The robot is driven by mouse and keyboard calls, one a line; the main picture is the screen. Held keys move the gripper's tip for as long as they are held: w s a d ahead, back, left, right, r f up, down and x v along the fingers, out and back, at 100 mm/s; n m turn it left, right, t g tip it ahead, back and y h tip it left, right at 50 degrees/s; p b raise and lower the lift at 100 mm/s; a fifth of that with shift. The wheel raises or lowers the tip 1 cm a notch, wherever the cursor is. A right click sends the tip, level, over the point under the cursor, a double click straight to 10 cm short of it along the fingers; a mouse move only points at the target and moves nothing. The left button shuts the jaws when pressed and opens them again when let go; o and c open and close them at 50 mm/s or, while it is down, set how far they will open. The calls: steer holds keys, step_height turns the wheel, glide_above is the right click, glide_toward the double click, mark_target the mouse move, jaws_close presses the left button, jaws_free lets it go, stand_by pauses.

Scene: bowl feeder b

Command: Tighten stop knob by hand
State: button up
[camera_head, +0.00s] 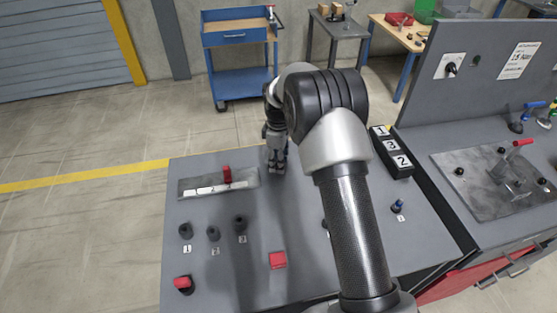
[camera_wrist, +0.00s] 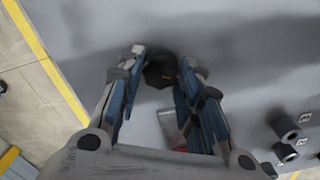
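A dark round knob (camera_wrist: 160,70) with a small yellowish mark shows in the wrist view, beyond the end of a metal plate (camera_wrist: 168,122). My gripper (camera_wrist: 161,58) is open, with one finger on each side of the knob. Narrow gaps seem to show beside it; I cannot tell whether a finger touches it. In the head view my gripper (camera_head: 276,168) points down at the right end of the metal plate (camera_head: 190,191) with a red handle (camera_head: 227,174).
On the grey table (camera_head: 260,225), several dark cylinders (camera_head: 213,233) stand by number labels. A red block (camera_head: 278,260) and a red-topped part (camera_head: 183,284) are nearer. A black numbered box (camera_head: 392,152) and a blue-topped part (camera_head: 397,206) lie right. A blue cart (camera_head: 240,75) stands behind.

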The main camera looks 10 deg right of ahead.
steer(key=c, duration=0.6)
steer(key=shift+o, duration=0.2)
steer(key=shift+m, duration=0.3)
steer(key=m+p, duration=0.1)
steer(key=m, duration=0.2)
steer(key=shift+r+p, duration=0.1)
steer(key=shift+p, duration=0.2)
steer(key=m+p, duration=0.1)
steer(key=m, duration=0.7)
steer(key=shift+d+p, duration=0.1)
steer(key=shift+p, duration=0.3)
steer(key=m, duration=0.5)
steer(key=shift+m+p, duration=0.3)
steer(key=shift+m, duration=0.1)
